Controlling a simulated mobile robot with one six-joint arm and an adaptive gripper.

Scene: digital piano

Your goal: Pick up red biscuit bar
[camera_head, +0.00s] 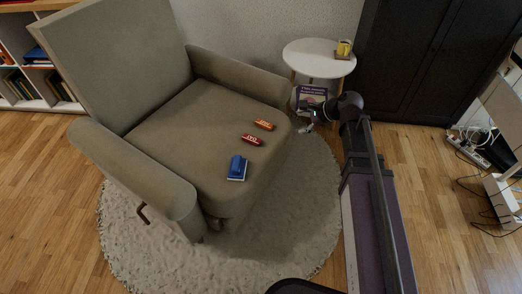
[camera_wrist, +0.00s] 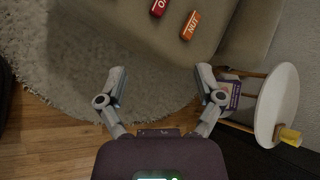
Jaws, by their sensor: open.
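The red biscuit bar (camera_head: 252,139) lies on the seat of the olive armchair (camera_head: 170,115), between an orange bar (camera_head: 264,125) and a blue item (camera_head: 237,168). In the wrist view the red bar (camera_wrist: 158,8) is partly cut off at the top edge, with the orange bar (camera_wrist: 190,25) to its right. My gripper (camera_head: 306,124) is beside the front right of the seat, apart from the bars. In the wrist view my gripper (camera_wrist: 160,80) has its two fingers spread wide, with nothing between them.
The chair's armrests (camera_head: 238,78) flank the seat. A dark cabinet (camera_head: 420,50) stands at the back right. A round rug (camera_head: 285,215) covers the floor before the chair.

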